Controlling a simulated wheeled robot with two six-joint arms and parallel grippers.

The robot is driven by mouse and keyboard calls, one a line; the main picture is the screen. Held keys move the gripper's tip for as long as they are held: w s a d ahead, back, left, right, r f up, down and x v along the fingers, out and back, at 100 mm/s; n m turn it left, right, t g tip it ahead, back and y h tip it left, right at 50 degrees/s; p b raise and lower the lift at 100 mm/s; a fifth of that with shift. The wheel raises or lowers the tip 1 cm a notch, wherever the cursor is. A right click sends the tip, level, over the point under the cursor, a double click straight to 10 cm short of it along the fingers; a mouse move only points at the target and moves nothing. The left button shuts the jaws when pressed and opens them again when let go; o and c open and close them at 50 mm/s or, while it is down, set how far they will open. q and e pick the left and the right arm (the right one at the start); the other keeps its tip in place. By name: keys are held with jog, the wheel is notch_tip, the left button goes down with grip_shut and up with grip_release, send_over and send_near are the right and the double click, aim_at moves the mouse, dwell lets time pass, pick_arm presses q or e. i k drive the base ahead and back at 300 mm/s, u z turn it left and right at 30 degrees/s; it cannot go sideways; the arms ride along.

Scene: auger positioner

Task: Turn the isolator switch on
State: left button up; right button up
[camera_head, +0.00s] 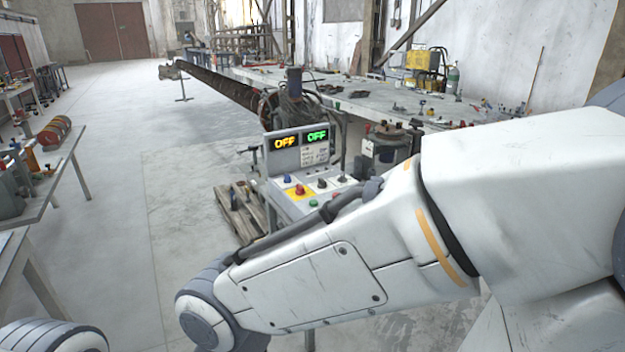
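A control box (277,163) stands in the middle of the view, with two displays both reading OFF, one yellow (285,143) and one green (317,136). On its sloping panel is a red knob (299,190) on a yellow plate, which looks like an isolator switch, though its label is too small to read. Beside it are a blue button (287,179), a green button (313,202) and dark knobs (322,184). My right arm crosses in front of the panel's lower right and hides part of it. Neither gripper is in view.
A wooden pallet (240,212) lies on the floor left of the control box. A long cluttered bench (345,88) and an auger (222,85) stand behind it. Tables (75,150) with parts line the left. The floor between is clear.

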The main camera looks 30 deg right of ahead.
aim_at(299, 190)
jog(key=z, duration=0.3)
jog(key=i, duration=1.8)
jog(key=u, duration=0.15)
